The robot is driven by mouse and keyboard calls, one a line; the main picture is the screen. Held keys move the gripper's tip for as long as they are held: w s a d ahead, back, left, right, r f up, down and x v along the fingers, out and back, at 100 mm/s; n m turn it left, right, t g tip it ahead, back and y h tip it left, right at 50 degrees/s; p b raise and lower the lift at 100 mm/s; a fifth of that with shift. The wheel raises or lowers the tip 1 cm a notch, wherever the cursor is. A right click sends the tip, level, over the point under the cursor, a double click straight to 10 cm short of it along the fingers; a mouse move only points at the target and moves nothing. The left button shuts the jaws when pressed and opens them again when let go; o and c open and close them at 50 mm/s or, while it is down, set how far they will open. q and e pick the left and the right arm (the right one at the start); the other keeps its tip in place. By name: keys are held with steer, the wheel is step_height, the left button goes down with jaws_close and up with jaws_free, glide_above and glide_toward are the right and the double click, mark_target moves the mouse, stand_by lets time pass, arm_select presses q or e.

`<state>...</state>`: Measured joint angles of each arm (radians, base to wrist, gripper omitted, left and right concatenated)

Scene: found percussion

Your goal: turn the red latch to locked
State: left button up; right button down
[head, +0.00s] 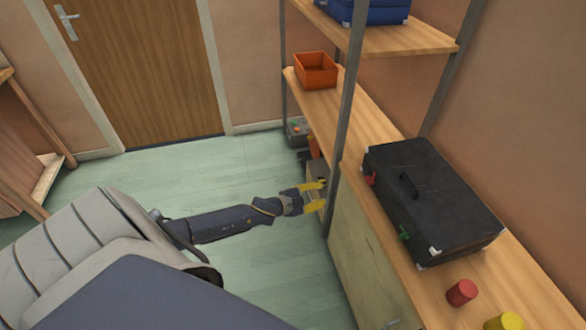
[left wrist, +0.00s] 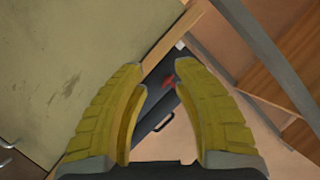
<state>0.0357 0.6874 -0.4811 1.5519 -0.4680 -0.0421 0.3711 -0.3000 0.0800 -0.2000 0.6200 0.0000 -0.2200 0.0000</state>
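A black case (head: 425,195) lies closed on the wooden shelf, with a dark handle on its lid. The red latch (head: 369,180) is on its front edge toward the far end; a green latch (head: 403,234) is nearer. My left gripper (head: 322,195) has yellow fingers and is open and empty, left of the case, beside the metal shelf post. In the left wrist view the red latch (left wrist: 169,83) and part of the case (left wrist: 160,108) show between the spread fingers, apart from them. The latch's exact angle is too small to tell. My right gripper is not in view.
A grey metal post (head: 345,120) stands between my left gripper and the far part of the shelf. A red cylinder (head: 461,292) and a yellow cylinder (head: 505,321) stand near the case. An orange bin (head: 316,70) sits farther back. The floor to the left is clear.

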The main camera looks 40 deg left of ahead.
arm_select(q)
steer(key=s+a+f+n+y, duration=0.2)
steer(key=a+f+n, duration=0.3)
steer(key=a+f, duration=0.4)
steer(key=shift+a+f+g+y, duration=0.3)
steer(key=shift+f+y, duration=0.2)
steer(key=shift+f, duration=1.6)
steer(key=shift+s, duration=0.15)
steer(key=s+f+n+g+y, duration=0.25)
steer(key=s+f+g, duration=0.35)
steer(key=s+f, duration=1.45)
steer(key=s+d+f+g, duration=0.2)
steer(key=s+d+f, duration=0.2)
steer(key=s, duration=0.7)
steer(key=s+d+f+n+g, duration=0.1)
steer(key=s+d+f, duration=0.3)
steer(key=s+d, duration=0.4)
steer(key=s+d+f+g, duration=0.2)
steer(key=s+d+f, duration=0.2)
steer(key=s, duration=0.9)
steer(key=shift+s+d+g+h, duration=0.35)
steer(key=shift+d+g, duration=0.05)
steer(key=shift+d, duration=0.5)
